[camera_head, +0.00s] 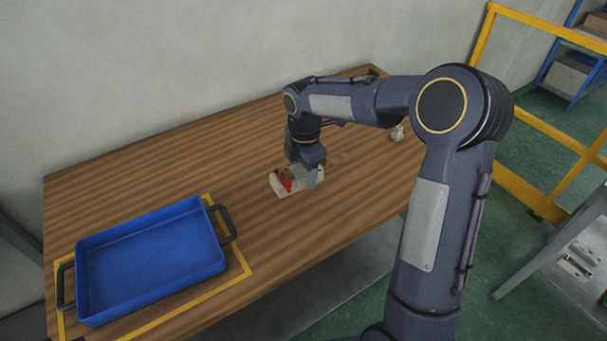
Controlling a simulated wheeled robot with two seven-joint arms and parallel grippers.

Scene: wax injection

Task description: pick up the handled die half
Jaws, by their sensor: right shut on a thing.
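A small pale block with a red part on it, which looks like the handled die half (285,189), is on the wooden table right of the blue tray. My right gripper (301,178) reaches down over it from above and is shut on it. The fingers and the wrist hide part of the block, so its handle is not clear. I cannot tell whether the block touches the table or is slightly raised. My left gripper is not in view.
An empty blue tray (150,256) with dark handles stands on the table's left, inside a yellow outline. A small pale object (397,133) stands near the table's right edge. A wall runs behind the table; yellow rails (545,115) stand at right. The wood between tray and block is clear.

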